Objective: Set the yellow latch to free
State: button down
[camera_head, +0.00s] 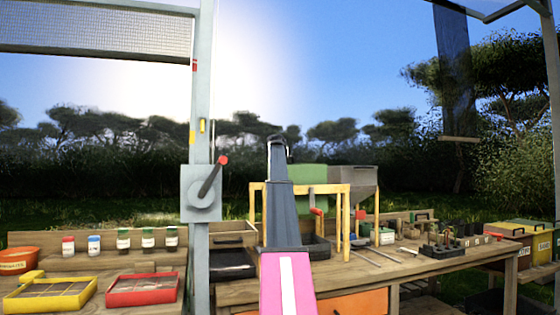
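A small yellow piece (202,126), which looks like the yellow latch, sits on the grey upright post above a grey crank box (188,208). It is too small to tell its setting. A crank handle with a red knob (223,160) slants up and right from the box. My arm, pink and dark grey, rises in the middle of the view, to the right of the post and apart from it in the picture. No gripper fingers show; the arm's far end is dark and small.
A mesh panel (95,38) hangs at the upper left. The bench carries a yellow tray (50,308), a red tray (142,302), several jars and an orange bowl (18,262). A yellow frame (346,215) and a grey hopper (352,179) stand behind my arm. Lidded bins (520,232) stand right.

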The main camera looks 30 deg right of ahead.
jog(key=shift+n+y, duration=0.3)
jog(key=c, duration=1.2)
grip_release()
jog(key=v, duration=1)
jog(key=shift+s+a, duration=0.2)
jog(key=shift+s, duration=0.2)
